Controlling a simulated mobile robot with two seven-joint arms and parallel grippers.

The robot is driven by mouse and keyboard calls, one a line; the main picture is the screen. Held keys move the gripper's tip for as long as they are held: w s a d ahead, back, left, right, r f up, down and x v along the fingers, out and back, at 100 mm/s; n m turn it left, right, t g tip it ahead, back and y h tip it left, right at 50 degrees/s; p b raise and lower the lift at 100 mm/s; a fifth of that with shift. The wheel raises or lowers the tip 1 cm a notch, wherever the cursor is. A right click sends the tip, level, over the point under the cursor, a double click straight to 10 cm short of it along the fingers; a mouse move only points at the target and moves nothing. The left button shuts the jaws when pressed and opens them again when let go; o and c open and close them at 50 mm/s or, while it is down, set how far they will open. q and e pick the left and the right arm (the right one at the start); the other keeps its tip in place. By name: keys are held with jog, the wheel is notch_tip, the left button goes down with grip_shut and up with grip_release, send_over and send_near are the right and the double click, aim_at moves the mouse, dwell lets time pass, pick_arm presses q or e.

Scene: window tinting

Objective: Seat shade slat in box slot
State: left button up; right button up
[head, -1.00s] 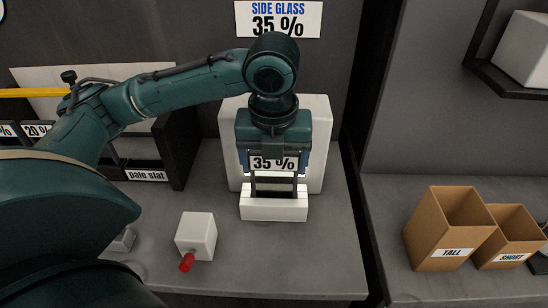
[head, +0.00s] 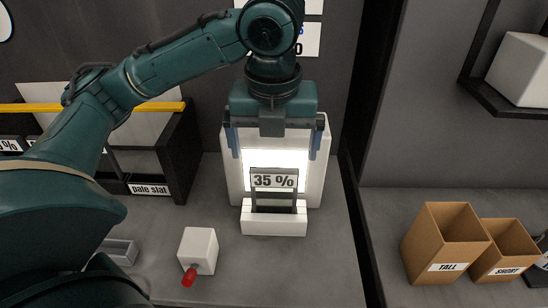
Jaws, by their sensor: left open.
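The shade slat (head: 274,180), labelled "35 %", stands upright in the white slotted box (head: 274,226) at the middle of the bench. Its lower part shows as a dark frame going down into the box; how deep it sits is hidden. My left gripper (head: 273,145) is open above and around the slat's upper end, its two fingers wide apart and clear of the slat. Behind them a white panel with a bright lit face (head: 312,190) stands upright. My right gripper is not in view.
A white block with a red knob (head: 199,250) stands front left of the box. Cardboard boxes marked "TALL" (head: 449,267) and "SHORT" (head: 506,270) stand right, beyond a dark gap. The bench right of the slotted box is clear.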

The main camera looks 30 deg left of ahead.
pick_arm(q)
jog(key=shift+s+d+r+p, duration=0.1)
jog(key=shift+s+r+p, duration=0.1)
jog(key=shift+r, duration=0.7)
jog(key=shift+s+r+p, duration=0.1)
jog(key=shift+r+p, duration=0.1)
jog(key=shift+r, duration=0.65)
